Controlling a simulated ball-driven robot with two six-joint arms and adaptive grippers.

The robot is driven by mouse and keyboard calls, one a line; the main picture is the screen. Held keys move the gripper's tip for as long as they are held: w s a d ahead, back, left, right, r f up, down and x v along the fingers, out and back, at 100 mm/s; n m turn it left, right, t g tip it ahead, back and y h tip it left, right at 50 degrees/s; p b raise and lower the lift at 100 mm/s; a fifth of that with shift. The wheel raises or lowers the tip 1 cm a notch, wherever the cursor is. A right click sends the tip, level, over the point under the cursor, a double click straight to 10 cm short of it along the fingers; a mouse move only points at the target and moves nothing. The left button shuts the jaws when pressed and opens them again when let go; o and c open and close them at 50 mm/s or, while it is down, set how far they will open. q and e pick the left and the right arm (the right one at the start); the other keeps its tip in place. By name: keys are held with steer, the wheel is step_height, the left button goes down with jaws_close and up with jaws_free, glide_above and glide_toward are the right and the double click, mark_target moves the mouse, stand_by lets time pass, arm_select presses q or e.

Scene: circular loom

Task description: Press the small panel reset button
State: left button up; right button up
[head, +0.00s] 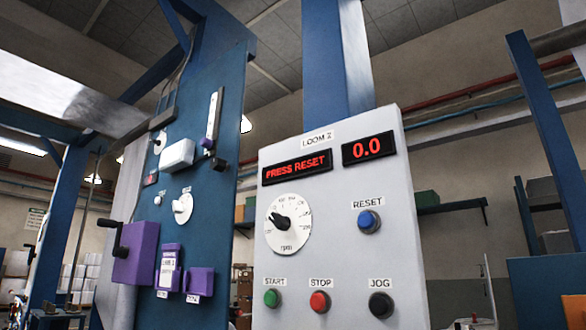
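The blue reset button (368,221) sits under a RESET label on the right half of the light grey control panel (340,255), in the head view. The panel's wide red display (297,168) reads PRESS RESET and the smaller display (368,148) reads 0.0. A white dial (288,228) with a black knob is left of the button. Below are a green START button (272,298), a red STOP button (319,301) and a black JOG button (381,305). Neither of my grippers shows.
A blue machine plate (215,240) stands left of the panel, with a purple crank box (136,253) and purple holders (169,270) on it. A blue post (337,60) rises behind the panel. Nothing blocks the panel's face.

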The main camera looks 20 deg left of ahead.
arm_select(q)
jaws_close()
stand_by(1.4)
